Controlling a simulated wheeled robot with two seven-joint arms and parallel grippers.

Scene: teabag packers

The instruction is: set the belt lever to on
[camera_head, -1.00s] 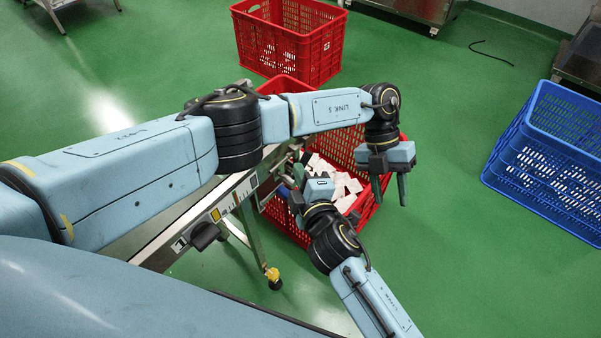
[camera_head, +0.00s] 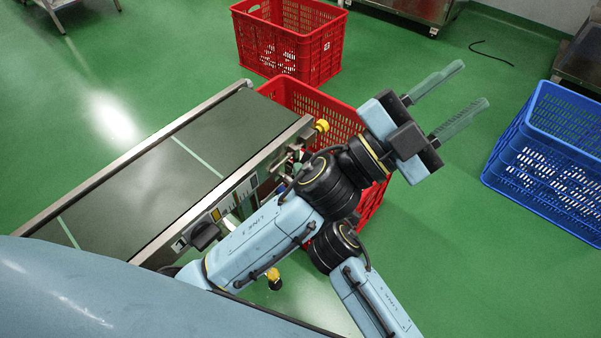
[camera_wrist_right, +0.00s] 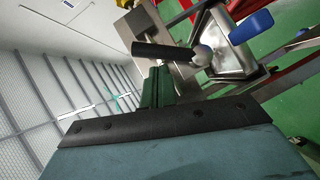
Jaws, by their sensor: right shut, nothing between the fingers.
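In the right wrist view a lever with a black grip (camera_wrist_right: 164,51) and a pale ball-shaped joint stands out from a metal mount (camera_wrist_right: 145,28). My right gripper (camera_wrist_right: 157,72) is shut and empty, its green fingertips right at the black grip; I cannot tell whether they touch. I cannot tell which setting the lever is at. In the head view my left arm hides most of my right gripper and the lever area at the conveyor's end. My left gripper (camera_head: 474,84) is open and empty, over the floor right of the near red crate.
The conveyor belt (camera_head: 150,190) is bare, with a black knob (camera_head: 205,236) on its side panel. The near red crate (camera_head: 300,98) stands at its end, another red crate (camera_head: 285,45) behind. A blue crate (camera_head: 545,150) stands right. A blue handle (camera_wrist_right: 250,26) shows near the lever.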

